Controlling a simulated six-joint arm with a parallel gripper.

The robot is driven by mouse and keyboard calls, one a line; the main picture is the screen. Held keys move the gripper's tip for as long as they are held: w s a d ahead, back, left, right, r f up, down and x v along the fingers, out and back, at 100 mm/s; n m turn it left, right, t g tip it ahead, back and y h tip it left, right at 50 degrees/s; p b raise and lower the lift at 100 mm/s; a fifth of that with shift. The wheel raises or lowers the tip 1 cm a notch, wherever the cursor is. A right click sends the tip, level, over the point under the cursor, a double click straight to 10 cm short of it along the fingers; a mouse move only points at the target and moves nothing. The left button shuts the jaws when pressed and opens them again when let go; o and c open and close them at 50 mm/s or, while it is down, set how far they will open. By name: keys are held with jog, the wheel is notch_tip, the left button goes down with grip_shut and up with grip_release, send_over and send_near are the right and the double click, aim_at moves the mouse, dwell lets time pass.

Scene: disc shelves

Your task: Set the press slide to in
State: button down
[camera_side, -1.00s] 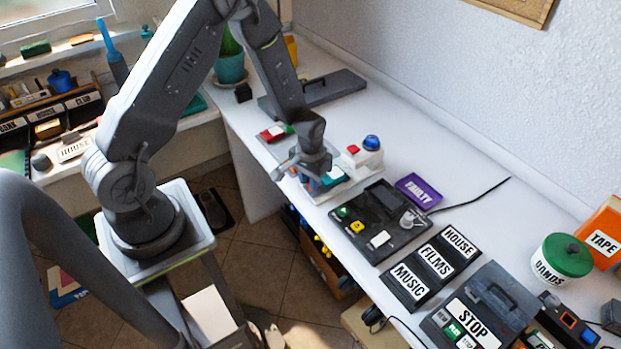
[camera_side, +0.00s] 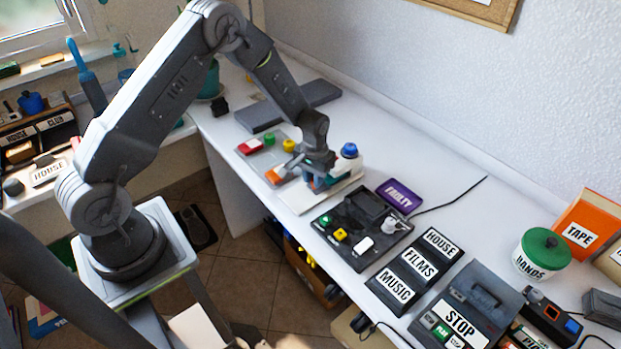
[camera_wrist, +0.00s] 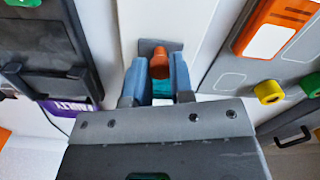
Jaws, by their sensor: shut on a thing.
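In the wrist view, my blue fingers (camera_wrist: 160,80) are closed on both sides of an orange-red knob (camera_wrist: 160,60), which I take to be the press slide. A grey plate lies behind the knob and a teal part shows below it. How far in the slide sits is hidden.
A grey panel with red, green and yellow knobs (camera_side: 289,146) lies left of the press. A black device (camera_side: 350,222) and a purple FAULTY box (camera_side: 398,195) are close on the right. Label blocks (camera_side: 420,265) lie beyond. The bare pale plate in front is clear.

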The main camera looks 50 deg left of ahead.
jog(key=shift+w, duration=0.3)
jog(key=c, duration=1.3)
grip_release()
jog(key=shift+c, duration=0.2)
jog(key=o, duration=0.4)
jog(key=shift+s, duration=0.1)
jog(key=shift+c, duration=0.2)
notch_tip(320, 180, up, 14)
